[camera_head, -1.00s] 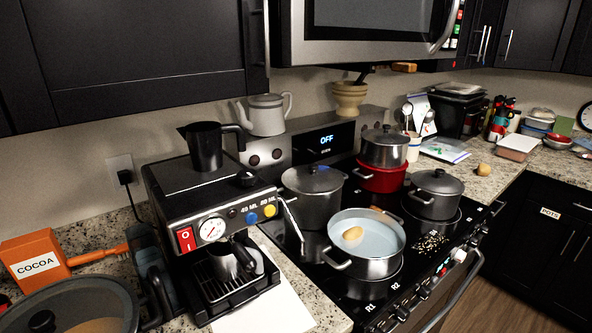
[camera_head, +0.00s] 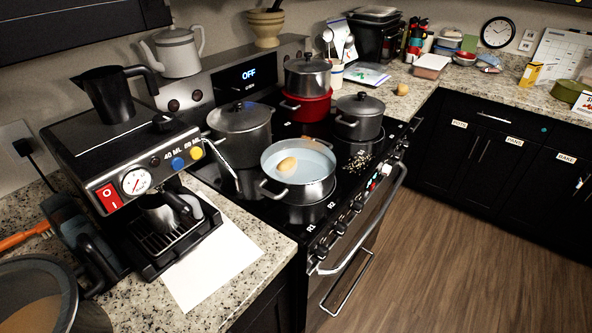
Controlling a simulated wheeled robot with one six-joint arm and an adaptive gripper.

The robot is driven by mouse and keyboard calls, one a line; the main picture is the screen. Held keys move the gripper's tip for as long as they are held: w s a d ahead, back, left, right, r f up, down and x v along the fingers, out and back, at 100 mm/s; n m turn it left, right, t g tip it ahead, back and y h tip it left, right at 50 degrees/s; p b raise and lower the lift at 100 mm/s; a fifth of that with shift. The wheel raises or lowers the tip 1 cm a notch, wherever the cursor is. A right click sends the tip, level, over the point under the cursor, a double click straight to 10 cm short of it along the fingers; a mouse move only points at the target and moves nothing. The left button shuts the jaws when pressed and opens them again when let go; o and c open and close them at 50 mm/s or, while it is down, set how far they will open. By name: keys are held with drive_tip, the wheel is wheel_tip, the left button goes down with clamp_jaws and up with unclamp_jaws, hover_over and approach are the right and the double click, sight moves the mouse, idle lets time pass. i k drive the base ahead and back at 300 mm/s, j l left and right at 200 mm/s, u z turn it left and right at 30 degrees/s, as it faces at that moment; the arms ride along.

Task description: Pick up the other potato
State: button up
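A tan potato (camera_head: 287,165) lies in an open steel pot (camera_head: 300,194) with pale blue-white contents on the stove. A second tan, round potato-like thing (camera_head: 402,89) sits on the granite counter beyond the stove, near the counter's corner. Nothing touches it that I can see. My gripper is not in view.
Lidded pots (camera_head: 241,130) and a red pot (camera_head: 305,108) stand on the stove. Small pale bits (camera_head: 358,162) are scattered on the cooktop. A coffee machine (camera_head: 130,165) stands at left. The wooden floor (camera_head: 450,260) is clear.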

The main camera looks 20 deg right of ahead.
sight(402, 90)
drive_tip(key=i+l+z, duration=0.25)
drive_tip(key=l, duration=0.6)
drive_tip(key=i+l+z, duration=0.3)
drive_tip(key=i+l, duration=0.15)
drive_tip(key=l, duration=0.3)
drive_tip(key=i+l+z, duration=0.25)
drive_tip(key=i+l, duration=0.25)
drive_tip(key=l, duration=0.2)
drive_tip(key=i+l+z, duration=0.25)
drive_tip(key=i+l, duration=0.25)
drive_tip(key=l, duration=0.1)
